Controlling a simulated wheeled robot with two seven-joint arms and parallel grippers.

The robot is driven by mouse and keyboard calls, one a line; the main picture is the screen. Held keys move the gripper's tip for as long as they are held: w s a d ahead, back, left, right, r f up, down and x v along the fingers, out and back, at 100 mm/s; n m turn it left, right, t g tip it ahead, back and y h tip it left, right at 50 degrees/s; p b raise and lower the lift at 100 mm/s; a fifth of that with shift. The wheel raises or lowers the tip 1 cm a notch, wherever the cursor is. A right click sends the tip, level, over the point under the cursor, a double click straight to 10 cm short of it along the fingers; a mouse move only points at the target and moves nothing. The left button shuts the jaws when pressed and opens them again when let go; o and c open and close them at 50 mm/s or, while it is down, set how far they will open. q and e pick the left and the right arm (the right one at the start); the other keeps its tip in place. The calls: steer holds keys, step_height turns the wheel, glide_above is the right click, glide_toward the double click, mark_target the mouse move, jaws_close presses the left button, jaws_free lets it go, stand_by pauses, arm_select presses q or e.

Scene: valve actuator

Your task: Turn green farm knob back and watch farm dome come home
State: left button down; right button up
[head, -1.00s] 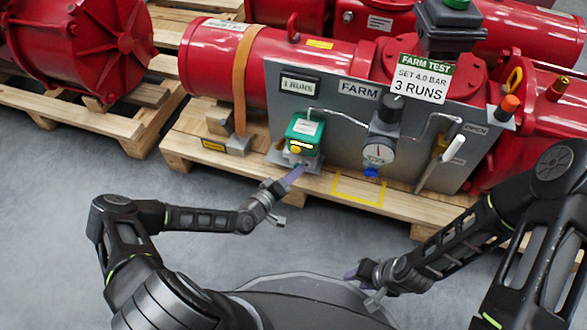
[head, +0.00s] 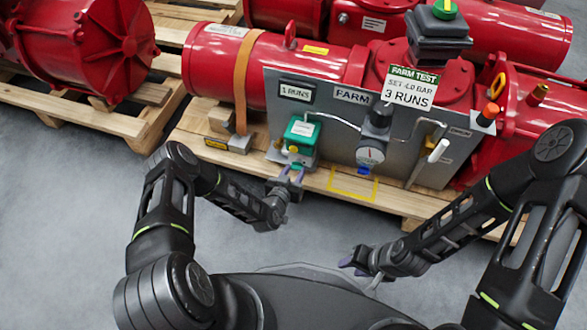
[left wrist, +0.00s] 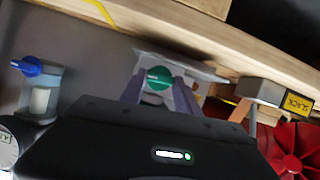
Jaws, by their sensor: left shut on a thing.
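The green farm knob (left wrist: 158,78) sits at the valve on the FARM panel, seen in the left wrist view between the two purple fingers. My left gripper (head: 291,173) is shut on it, just below the green box (head: 301,133) on the panel. The fingers hide most of the knob in the head view. The farm dome (head: 445,9), green with a yellow mark, sits on a dark housing at the top right, cut by the picture's upper edge. My right gripper (head: 352,265) hangs low over the floor, apart from everything; its jaw opening is unclear.
The FARM panel (head: 340,128) stands on a wooden pallet (head: 190,150) before a red actuator (head: 222,62). Grey floor in front is free.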

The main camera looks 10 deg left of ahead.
arm_select(q)
steer(key=shift+f+m, duration=0.1)
steer(key=shift+m, duration=0.4)
steer(key=shift+y, duration=0.3)
